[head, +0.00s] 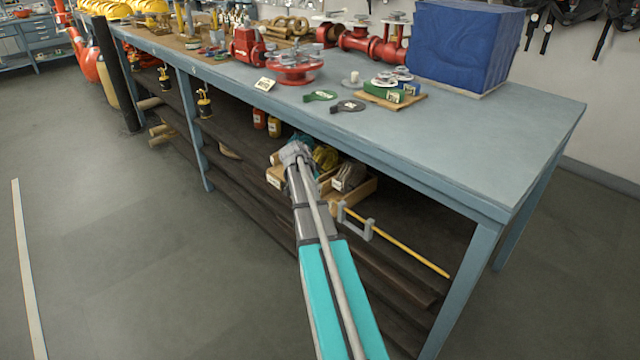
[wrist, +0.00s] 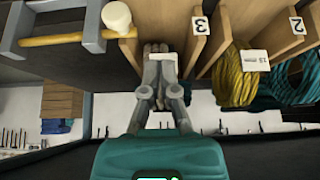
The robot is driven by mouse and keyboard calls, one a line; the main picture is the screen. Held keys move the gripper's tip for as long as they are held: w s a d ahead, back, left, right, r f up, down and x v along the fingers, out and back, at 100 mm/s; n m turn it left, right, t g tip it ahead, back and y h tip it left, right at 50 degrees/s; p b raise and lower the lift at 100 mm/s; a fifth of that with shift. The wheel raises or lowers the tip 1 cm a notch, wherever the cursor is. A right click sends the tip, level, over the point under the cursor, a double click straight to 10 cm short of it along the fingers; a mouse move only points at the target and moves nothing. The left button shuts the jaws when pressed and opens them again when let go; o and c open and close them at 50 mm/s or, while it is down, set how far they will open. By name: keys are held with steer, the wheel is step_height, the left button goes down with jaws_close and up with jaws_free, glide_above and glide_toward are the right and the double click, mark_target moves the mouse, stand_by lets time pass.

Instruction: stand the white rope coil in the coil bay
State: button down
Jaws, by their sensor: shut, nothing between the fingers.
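My gripper (head: 295,151) reaches under the bench to the lower shelf; it also shows in the wrist view (wrist: 158,62), shut and empty. A pale greyish bundle (head: 350,176), which looks like the white rope coil, sits between wooden dividers (head: 364,189) on the shelf. In the wrist view the bundle (wrist: 155,47) is just beyond my fingertips, partly hidden by them. It seems upright; I cannot tell whether the fingers touch it. The wrist view is inverted. Bays marked 3 (wrist: 198,28) and 2 (wrist: 296,25) hold a yellow coil (wrist: 236,77) and a teal coil (wrist: 295,78).
The blue bench top (head: 480,130) is above my arm, with a bench leg (head: 470,280) to the right. A grey bracket (head: 355,222) holds a yellow-handled tool (head: 405,247) beside the bays. Bottles (head: 274,125) stand farther along the shelf. The floor at left is clear.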

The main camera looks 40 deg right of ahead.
steer(key=shift+a+r, duration=0.2)
steer(key=shift+r, duration=0.2)
stand_by(0.4)
steer(key=s+a+f+n+y, duration=0.15)
steer(key=s+a+n, duration=0.45)
steer(key=a, duration=0.8)
steer(key=s+a+n+y, duration=0.3)
steer(key=s+a+n, duration=0.25)
steer(key=a, duration=0.85)
steer(key=s+a+f+n+y, duration=0.15)
steer(key=s+a+n, duration=0.45)
steer(key=a, duration=0.8)
step_height(320, 180, up, 24)
steer(key=p, duration=2.3)
steer(key=shift+w+f+p, duration=0.15)
steer(key=shift+w+p, duration=0.2)
steer(key=shift+w, duration=0.1)
